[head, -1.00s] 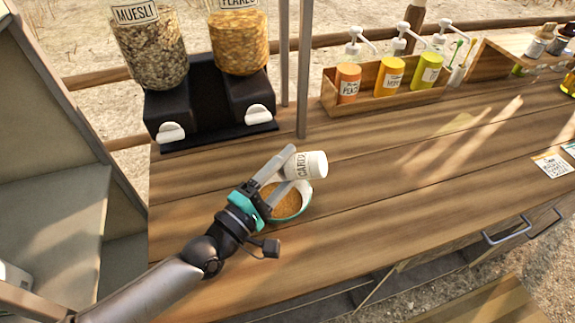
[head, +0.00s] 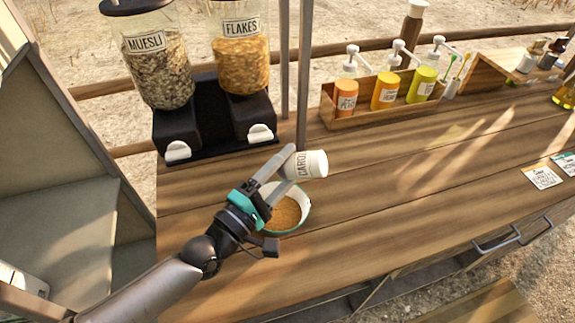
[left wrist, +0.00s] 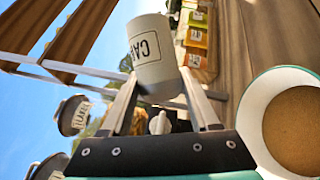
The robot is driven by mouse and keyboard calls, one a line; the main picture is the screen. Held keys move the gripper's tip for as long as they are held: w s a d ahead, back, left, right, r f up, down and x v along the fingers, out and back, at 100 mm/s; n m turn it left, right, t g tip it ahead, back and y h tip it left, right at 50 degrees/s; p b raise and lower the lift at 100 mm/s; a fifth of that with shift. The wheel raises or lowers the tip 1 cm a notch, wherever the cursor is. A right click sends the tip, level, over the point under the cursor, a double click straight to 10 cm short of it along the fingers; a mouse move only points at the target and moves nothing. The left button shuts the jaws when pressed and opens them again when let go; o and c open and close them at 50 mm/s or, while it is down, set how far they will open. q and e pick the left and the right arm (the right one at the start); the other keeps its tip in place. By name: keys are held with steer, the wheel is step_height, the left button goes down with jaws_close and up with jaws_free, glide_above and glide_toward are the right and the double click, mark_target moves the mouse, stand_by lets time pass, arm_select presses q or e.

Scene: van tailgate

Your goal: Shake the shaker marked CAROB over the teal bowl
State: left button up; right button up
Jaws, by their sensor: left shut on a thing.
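The white shaker with a CAROB label (head: 309,164) is held on its side, tipped, in my left gripper (head: 284,172). My left gripper is shut on it. In the left wrist view the shaker (left wrist: 151,54) sits between the two fingers, with part of its label showing. The teal bowl (head: 305,197), pale inside and teal outside, stands on the counter just below the gripper and shaker. It holds brown contents. The bowl's rim (left wrist: 250,105) also shows at the right of the left wrist view. My right gripper is not in view.
A black dispenser stand (head: 209,127) with muesli and flakes jars stands at the back left. A wooden box (head: 384,107) with several pump bottles is at the back. A thin grey post (head: 304,80) rises behind the shaker.

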arm_select(q)
steer(key=shift+f, duration=0.15)
step_height(320, 180, down, 5)
steer(key=b, duration=0.5)
step_height(320, 180, up, 6)
steer(key=p, duration=0.5)
steer(key=shift+f, duration=0.35)
steer(key=shift+f, duration=0.1)
step_height(320, 180, down, 5)
steer(key=b, duration=0.5)
